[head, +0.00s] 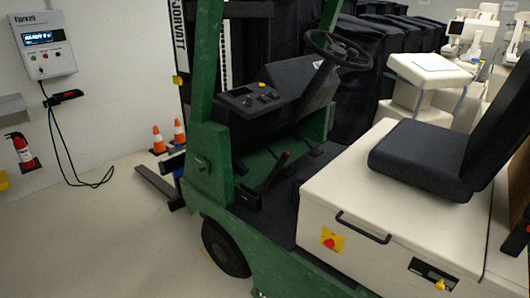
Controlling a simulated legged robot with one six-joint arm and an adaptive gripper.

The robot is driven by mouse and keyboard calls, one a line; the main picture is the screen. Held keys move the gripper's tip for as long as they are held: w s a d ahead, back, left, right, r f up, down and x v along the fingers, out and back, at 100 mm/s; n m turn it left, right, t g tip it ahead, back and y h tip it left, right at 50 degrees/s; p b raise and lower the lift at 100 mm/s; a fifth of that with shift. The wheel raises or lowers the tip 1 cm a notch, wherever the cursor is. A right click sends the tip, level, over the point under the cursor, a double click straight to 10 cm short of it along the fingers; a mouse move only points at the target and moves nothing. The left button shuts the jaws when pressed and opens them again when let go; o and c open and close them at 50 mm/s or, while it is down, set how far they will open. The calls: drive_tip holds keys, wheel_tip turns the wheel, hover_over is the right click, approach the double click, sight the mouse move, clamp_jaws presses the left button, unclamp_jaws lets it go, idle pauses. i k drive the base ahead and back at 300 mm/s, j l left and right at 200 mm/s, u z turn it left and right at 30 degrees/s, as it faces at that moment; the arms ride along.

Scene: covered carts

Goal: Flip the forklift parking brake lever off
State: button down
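A green forklift (208,165) with a cream body stands across the middle and right. A dark lever (274,172) rises at a slant from the footwell on the near side, its upper end leaning right. It looks like the parking brake lever, but no label on it can be read. The steering wheel (338,49) and the dark dashboard (262,96) with small knobs are above and beyond it. My gripper is not in view.
The black seat (425,158) and cream seat box (375,205) with a black handle are at right. A charger (44,45) and fire extinguisher (23,152) are on the left wall. Traffic cones (158,141) stand beyond the forks. Black-covered carts (360,100) fill the back. The left floor is clear.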

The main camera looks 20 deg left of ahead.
sight(260, 192)
drive_tip(key=i+j, duration=0.25)
drive_tip(key=j, duration=0.15)
drive_tip(key=i+j, duration=0.25)
drive_tip(key=j, duration=0.15)
drive_tip(key=i+j, duration=0.25)
drive_tip(key=j, duration=0.15)
